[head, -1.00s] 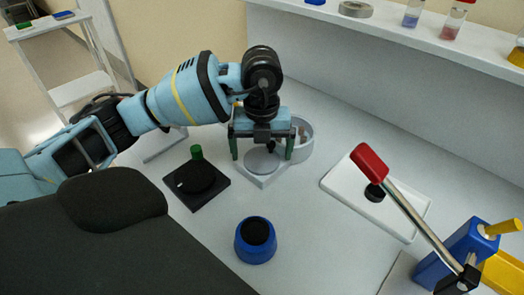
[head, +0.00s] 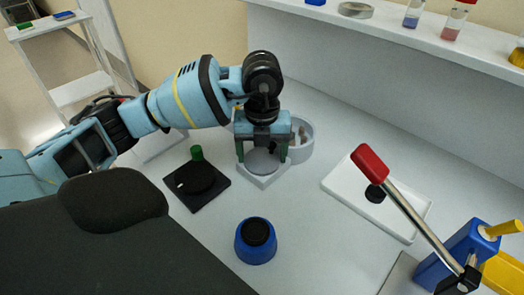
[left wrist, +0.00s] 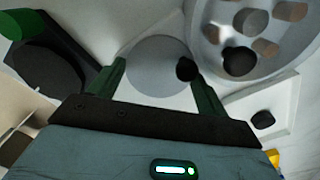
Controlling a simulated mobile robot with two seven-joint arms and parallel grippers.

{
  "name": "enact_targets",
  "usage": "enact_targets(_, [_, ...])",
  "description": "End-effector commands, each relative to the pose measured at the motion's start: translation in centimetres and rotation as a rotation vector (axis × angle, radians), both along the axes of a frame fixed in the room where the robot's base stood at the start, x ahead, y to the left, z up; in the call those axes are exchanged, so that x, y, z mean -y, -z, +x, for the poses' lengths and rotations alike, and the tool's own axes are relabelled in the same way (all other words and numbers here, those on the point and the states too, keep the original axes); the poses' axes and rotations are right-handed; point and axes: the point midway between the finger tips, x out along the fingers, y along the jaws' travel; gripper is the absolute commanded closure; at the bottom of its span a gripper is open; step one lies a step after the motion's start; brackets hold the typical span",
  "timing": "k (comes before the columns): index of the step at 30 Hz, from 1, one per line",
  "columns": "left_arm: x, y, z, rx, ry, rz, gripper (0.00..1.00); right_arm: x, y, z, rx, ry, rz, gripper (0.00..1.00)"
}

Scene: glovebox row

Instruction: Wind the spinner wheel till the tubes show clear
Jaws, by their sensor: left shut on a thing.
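The spinner wheel (head: 262,165) is a grey disc on a pale square base, with a small black knob that shows near its edge in the left wrist view (left wrist: 187,69). My left gripper (head: 263,155) points down over it, its two green fingers on opposite sides of the disc. The round grey tub (head: 302,154) beside the wheel holds several brownish and dark tubes (left wrist: 250,21). Their contents are too small to judge. My right gripper is out of view.
A black box with a dial and green knob (head: 197,178) stands left of the wheel. A blue pot (head: 256,243) stands nearer. A white tray (head: 340,183) and a red-handled lever (head: 370,162) are to the right. A shelf (head: 380,32) runs behind. Bench between is clear.

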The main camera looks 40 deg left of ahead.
Motion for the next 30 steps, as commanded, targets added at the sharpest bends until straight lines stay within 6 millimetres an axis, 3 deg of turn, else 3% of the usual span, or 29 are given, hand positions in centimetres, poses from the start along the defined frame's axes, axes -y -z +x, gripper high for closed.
enact_targets(8, [-0.03, -0.08, 0.04, 0.001, 0.137, 0.002, 0.46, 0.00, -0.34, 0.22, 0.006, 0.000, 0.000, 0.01])
enact_targets(30, [-0.07, 0.01, 0.04, 0.000, 0.826, 0.003, 0.46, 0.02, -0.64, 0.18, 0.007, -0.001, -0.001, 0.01])
